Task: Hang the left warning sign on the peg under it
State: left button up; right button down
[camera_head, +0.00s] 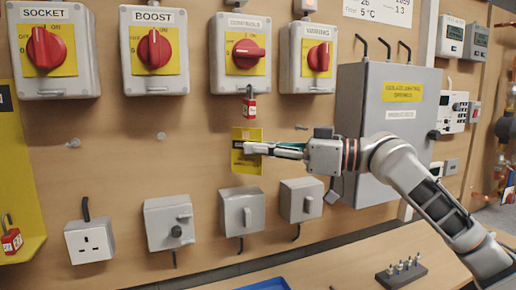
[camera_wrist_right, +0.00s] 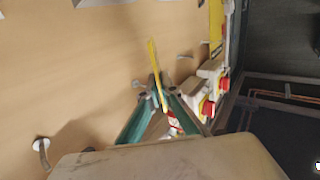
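A yellow warning sign (camera_head: 246,168) with dark markings is held in front of the board, below the red padlock. My right gripper (camera_head: 262,149) comes in from the right and is shut on it. In the right wrist view the sign (camera_wrist_right: 152,58) shows edge-on as a thin yellow strip between the fingertips (camera_wrist_right: 159,88). Small pegs stick out of the board: one left of the sign (camera_head: 160,136), one to its right (camera_head: 300,127) and one further left (camera_head: 73,143). No peg shows behind the sign. The sign appears apart from these pegs. My left gripper is not in view.
Rotary switch boxes (camera_head: 154,50) line the board above, with a red padlock (camera_head: 249,107) under one. Grey boxes (camera_head: 239,212) and a socket (camera_head: 90,241) sit below. A grey cabinet (camera_head: 385,105) stands to the right. A yellow panel (camera_head: 18,180) is at far left.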

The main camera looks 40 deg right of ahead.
jog(key=shift+w+d, duration=0.1)
jog(key=shift+w, duration=0.05)
dwell(0.3)
jog(key=shift+w+d+p, duration=0.1)
jog(key=shift+w+p, duration=0.4)
jog(key=shift+p, duration=0.15)
dwell(0.6)
jog(key=shift+w+r, duration=0.1)
jog(key=shift+w, duration=0.2)
dwell(0.5)
jog(key=shift+w+d+f+p, duration=0.1)
jog(key=shift+w+d+p, duration=0.1)
jog(key=shift+w+p, duration=0.5)
jog(key=shift+w+d+f+p, duration=0.1)
jog(key=shift+w+d+p, duration=0.1)
jog(key=shift+w+p, duration=0.45)
dwell(0.9)
jog(key=shift+w+f, duration=0.1)
jog(key=shift+f, duration=0.2)
dwell(0.7)
jog(key=c, duration=2.2)
grip_release()
